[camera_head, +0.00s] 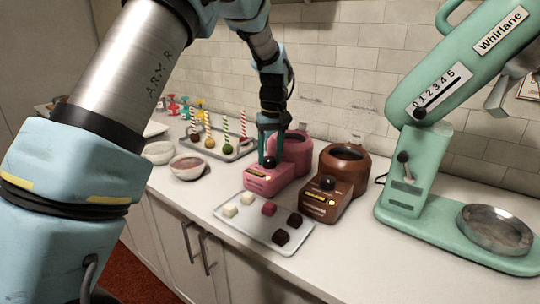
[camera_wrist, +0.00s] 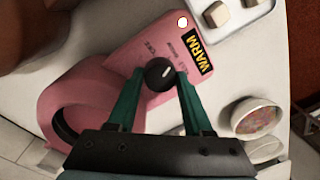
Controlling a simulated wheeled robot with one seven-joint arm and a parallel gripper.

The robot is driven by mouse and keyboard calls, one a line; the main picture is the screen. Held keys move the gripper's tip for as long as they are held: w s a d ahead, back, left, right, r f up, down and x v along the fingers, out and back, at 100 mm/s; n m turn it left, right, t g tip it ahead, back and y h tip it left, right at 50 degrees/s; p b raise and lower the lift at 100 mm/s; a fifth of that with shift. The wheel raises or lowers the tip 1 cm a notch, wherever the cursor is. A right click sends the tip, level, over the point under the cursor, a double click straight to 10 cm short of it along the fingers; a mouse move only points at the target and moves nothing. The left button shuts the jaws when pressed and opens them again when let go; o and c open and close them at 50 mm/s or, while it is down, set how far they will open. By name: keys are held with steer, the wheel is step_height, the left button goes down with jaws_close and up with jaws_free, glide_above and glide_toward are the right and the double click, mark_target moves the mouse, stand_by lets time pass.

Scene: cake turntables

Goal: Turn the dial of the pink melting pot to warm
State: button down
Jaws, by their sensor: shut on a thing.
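The pink melting pot (camera_head: 293,157) stands on the counter, its sloped front panel facing forward. In the wrist view the same pink pot (camera_wrist: 85,100) shows a black dial (camera_wrist: 159,74) with a short white pointer mark. A black plate with yellow letters reading WARM (camera_wrist: 200,55) and a small pale light (camera_wrist: 182,21) are on the panel. My gripper (camera_head: 268,160) reaches down onto the panel from above. In the wrist view the green fingers of my gripper (camera_wrist: 158,78) are shut on the dial, one on each side. The smaller print around the dial is hard to read.
A brown melting pot (camera_head: 343,158) stands close on the right. A tray of sweets (camera_head: 262,230) lies in front. Bowls (camera_head: 188,167) and a tray of cake pops (camera_head: 217,150) are on the left. A mint stand mixer (camera_head: 405,170) stands at the far right.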

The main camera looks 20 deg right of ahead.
mark_target(272, 158)
steer(key=shift+c, duration=1.5)
jaws_free()
steer(key=shift+r, duration=0.1)
step_height(272, 158, up, 11)
steer(key=b, duration=0.2)
steer(key=shift+d+f, duration=0.2)
steer(key=shift+d, duration=0.15)
steer(key=a+f+h, duration=0.1)
steer(key=a+f, duration=0.2)
steer(key=a, duration=0.9)
steer(key=a+f, duration=0.4)
steer(key=a, duration=0.7)
steer(key=s+a+f, duration=0.2)
steer(key=s+a, duration=0.3)
steer(key=a, duration=0.2)
steer(key=s+a+f+t, duration=0.1)
steer(key=s+a+f, duration=0.2)
steer(key=s+a, duration=0.3)
steer(key=shift+a+f+n, duration=0.15)
steer(key=shift+a+n, duration=0.25)
steer(key=shift+a, duration=0.45)
